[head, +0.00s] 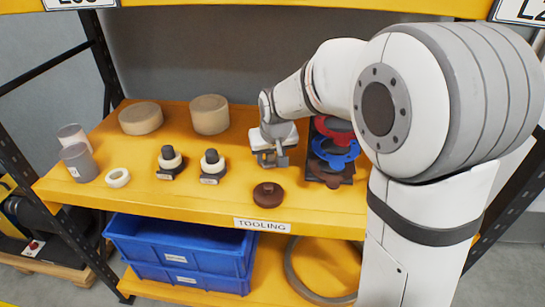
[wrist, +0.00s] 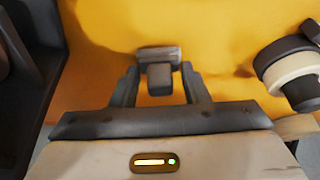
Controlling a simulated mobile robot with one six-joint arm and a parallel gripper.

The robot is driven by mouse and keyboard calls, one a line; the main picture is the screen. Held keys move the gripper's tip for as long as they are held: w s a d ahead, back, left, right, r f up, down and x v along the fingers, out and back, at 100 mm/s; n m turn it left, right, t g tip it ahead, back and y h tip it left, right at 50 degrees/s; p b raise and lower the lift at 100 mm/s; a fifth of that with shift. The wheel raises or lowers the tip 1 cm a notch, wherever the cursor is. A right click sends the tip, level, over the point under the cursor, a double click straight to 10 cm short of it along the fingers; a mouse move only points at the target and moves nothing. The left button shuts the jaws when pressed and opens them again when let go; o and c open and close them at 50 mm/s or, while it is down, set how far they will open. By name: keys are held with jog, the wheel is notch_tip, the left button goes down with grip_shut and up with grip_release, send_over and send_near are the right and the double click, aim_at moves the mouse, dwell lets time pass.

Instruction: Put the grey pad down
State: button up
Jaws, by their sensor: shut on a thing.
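The grey pad (wrist: 160,54) shows in the wrist view as a small grey block with a darker stub toward me. My gripper (wrist: 160,78) is shut on it, one finger on each side of the stub. In the head view my gripper (head: 272,157) points down over the yellow shelf (head: 225,195), right of the two black-and-cream fittings. The pad is mostly hidden by the gripper there. I cannot tell whether the pad touches the shelf.
A black rack with red and blue rings (head: 336,150) stands close on the right. Two black-and-cream fittings (head: 212,166) (head: 170,162) stand to the left. Tan cylinders (head: 209,114) stand behind. Bare shelf lies between them.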

jog(key=shift+f, duration=0.15)
jog(key=o, duration=0.9)
jog(key=shift+s+r, duration=0.1)
jog(key=shift+r, duration=0.3)
jog(key=p+v, duration=0.2)
jog(key=v, duration=0.9)
jog(key=shift+s+r, duration=0.15)
jog(key=shift+r, duration=0.05)
